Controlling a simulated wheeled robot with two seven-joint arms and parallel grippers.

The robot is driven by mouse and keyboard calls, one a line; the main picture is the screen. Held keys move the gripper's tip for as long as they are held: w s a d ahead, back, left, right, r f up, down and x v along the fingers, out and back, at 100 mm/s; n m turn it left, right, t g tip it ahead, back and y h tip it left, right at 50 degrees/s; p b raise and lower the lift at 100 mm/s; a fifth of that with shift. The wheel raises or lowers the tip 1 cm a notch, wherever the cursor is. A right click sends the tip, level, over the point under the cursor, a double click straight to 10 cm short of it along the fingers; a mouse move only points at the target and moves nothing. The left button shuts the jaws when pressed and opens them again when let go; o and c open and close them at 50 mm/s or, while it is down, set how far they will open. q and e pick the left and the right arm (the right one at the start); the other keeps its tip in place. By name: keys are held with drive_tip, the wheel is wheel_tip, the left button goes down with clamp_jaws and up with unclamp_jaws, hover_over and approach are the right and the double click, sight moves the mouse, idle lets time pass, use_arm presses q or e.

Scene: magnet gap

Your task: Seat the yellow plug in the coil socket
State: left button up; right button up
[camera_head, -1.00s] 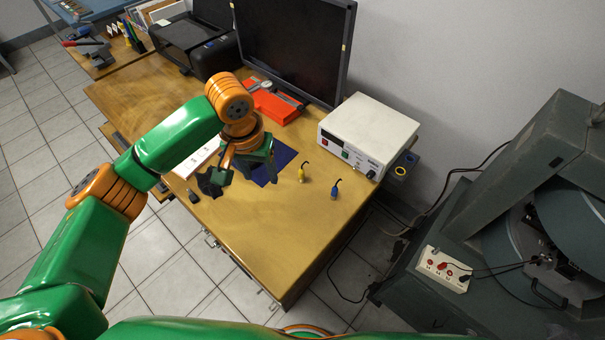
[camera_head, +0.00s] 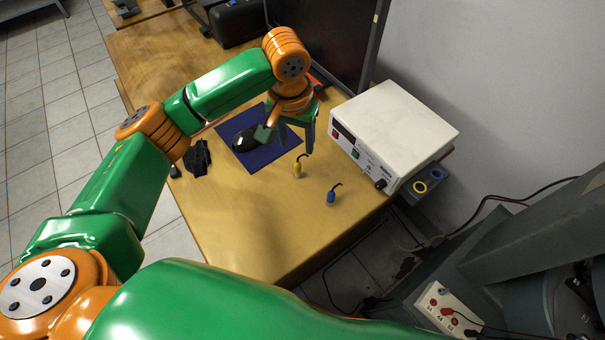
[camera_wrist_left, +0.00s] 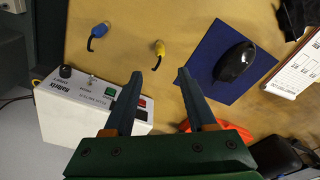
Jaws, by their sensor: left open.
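My left gripper (camera_head: 287,138) is open and empty, above the blue mat beside the yellow plug. In the left wrist view, the yellow plug lies beyond and between the two fingertips (camera_wrist_left: 160,74), apart from them. A yellow-ringed socket (camera_head: 420,186) and a blue-ringed socket (camera_head: 436,174) sit in a grey block right of the white power supply. My right gripper is out of view.
A black mouse (camera_wrist_left: 234,62) lies on the blue mat (camera_head: 262,167). A dark crumpled item (camera_head: 198,158) lies at left. The front tabletop is clear.

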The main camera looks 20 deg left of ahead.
sight(297, 161)
use_arm(q)
wheel_tip(297, 161, down, 2)
drive_tip(key=shift+b, duration=0.45)
drive_tip(key=f, duration=0.7)
drive_tip(key=shift+w, duration=0.25)
clamp_jaws()
